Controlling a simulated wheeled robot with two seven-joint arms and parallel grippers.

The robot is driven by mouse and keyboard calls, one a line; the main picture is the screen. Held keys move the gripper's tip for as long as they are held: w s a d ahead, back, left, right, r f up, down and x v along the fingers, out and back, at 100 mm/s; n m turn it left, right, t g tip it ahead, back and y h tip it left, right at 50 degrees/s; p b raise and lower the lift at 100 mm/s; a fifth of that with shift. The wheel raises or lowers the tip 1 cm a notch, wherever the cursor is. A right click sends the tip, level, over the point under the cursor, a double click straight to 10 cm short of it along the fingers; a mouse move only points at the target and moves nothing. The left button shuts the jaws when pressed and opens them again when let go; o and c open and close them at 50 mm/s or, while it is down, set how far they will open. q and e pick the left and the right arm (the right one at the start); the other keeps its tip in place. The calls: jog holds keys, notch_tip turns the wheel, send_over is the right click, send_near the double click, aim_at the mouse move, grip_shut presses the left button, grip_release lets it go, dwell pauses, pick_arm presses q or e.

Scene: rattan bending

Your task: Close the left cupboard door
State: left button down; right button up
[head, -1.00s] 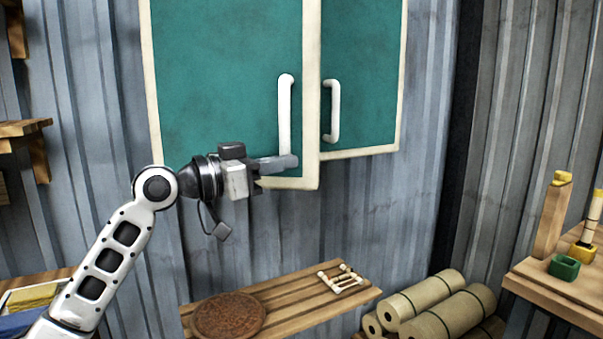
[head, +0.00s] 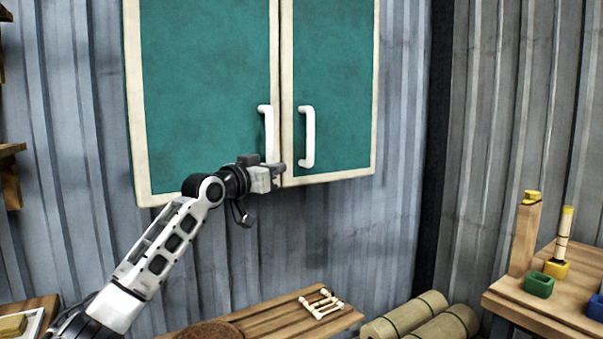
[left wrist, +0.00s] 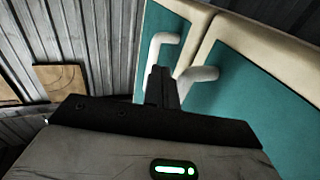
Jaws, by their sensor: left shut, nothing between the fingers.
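The left cupboard door (head: 205,95) is a teal panel with a cream frame and a white handle (head: 265,130) near its right edge. It looks flush, or nearly so, with the right door (head: 345,85), with only a thin seam between them. My left gripper (head: 281,168) is shut and empty at the lower right corner of the left door, just below its handle; contact cannot be made out. In the left wrist view the shut fingers (left wrist: 162,85) point toward the two white handles. My right gripper is out of view.
Below the cupboard a slatted wooden bench (head: 265,322) holds a round brown mat (head: 208,331) and a small rattan frame (head: 321,304). Rolled mats (head: 405,315) lie right of it. A wooden table (head: 515,297) with small cups stands at the right.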

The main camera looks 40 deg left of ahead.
pick_arm(q)
jog(key=shift+w+a, duration=0.2)
jog(key=shift+a, duration=0.1)
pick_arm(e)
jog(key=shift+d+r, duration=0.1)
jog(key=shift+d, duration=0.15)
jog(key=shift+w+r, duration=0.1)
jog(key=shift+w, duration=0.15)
